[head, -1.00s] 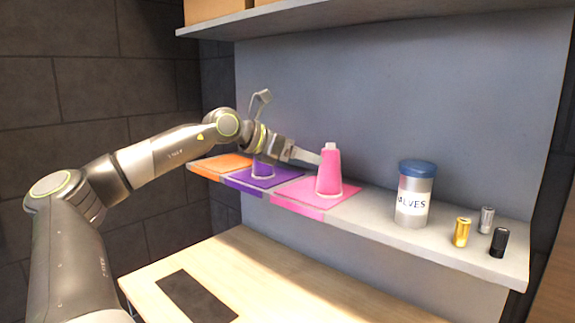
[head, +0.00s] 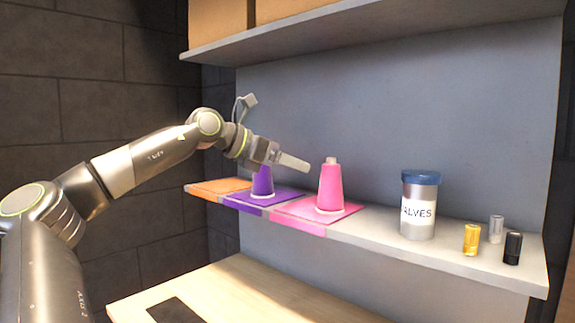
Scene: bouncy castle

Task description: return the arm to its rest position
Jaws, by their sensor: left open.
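My left arm comes in from the left and reaches over the shelf. Its gripper (head: 300,164) is open and empty, above and left of the pink cone-shaped spool (head: 330,188), apart from it. The pink spool stands upright on the pink mat (head: 294,210). A purple spool (head: 263,182) stands on the purple mat (head: 238,198), its top hidden behind the gripper. My right gripper does not show.
An orange mat (head: 215,186) at the shelf's left end is bare. To the right stand a blue-lidded jar (head: 418,205) and gold, silver and black cylinders (head: 472,240). An upper shelf (head: 340,25) holds boxes. A wooden tabletop (head: 260,290) lies below.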

